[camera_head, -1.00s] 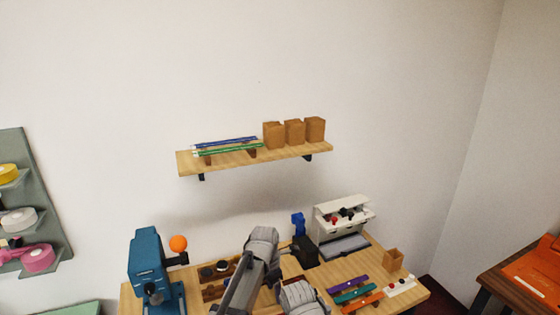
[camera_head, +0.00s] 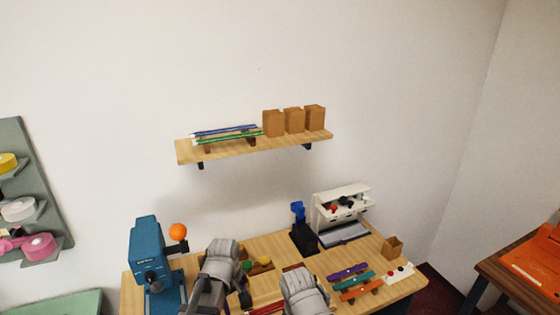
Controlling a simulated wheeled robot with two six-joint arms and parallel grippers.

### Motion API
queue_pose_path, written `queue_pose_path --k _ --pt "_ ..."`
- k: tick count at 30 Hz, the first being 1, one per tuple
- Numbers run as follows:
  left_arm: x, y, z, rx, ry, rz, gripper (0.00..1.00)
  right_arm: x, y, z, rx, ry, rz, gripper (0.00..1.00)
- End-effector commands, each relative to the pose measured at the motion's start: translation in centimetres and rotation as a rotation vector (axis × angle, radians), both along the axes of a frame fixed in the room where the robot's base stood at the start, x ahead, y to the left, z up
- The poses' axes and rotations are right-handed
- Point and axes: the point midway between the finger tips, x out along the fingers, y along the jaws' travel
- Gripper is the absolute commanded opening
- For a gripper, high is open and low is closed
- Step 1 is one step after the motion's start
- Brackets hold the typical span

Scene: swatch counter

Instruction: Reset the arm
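Two grey arm links of mine show at the bottom of the head view over the wooden counter (camera_head: 270,246). One is left of the middle and the other is at the bottom middle. Neither gripper's fingertips can be made out, so what they hold is hidden. The left link covers part of a wooden tray with small coloured round pieces (camera_head: 257,265).
A blue machine with an orange ball (camera_head: 146,250) stands at the counter's left. A white rack (camera_head: 340,205), a dark block with a blue top (camera_head: 302,235), coloured strips (camera_head: 355,282) and a small wooden box (camera_head: 392,247) are at the right. A shelf (camera_head: 225,153) hangs above.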

Motion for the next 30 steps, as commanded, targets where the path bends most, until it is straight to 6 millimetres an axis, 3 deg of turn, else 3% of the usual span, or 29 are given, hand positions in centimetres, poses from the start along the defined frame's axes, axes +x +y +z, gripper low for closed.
queue_pose_path --k 1,6,16,30 --pt "-1.2 0.8 0.0 0.011 -0.002 -0.090 0.62 0.0 0.0 0.0 0.000 0.000 0.000 0.00" --pt "-3.1 2.4 0.0 0.042 -0.007 -0.351 0.62 0.0 0.0 0.0 0.000 0.000 0.000 0.00" --pt "-5.8 4.4 0.0 0.083 -0.008 -0.705 0.62 0.0 0.0 0.0 0.000 0.000 0.000 0.00" --pt "-9.9 -4.6 -1.7 0.132 0.098 -0.966 0.62 0.0 0.0 -1.8 0.000 0.000 -0.001 0.00"
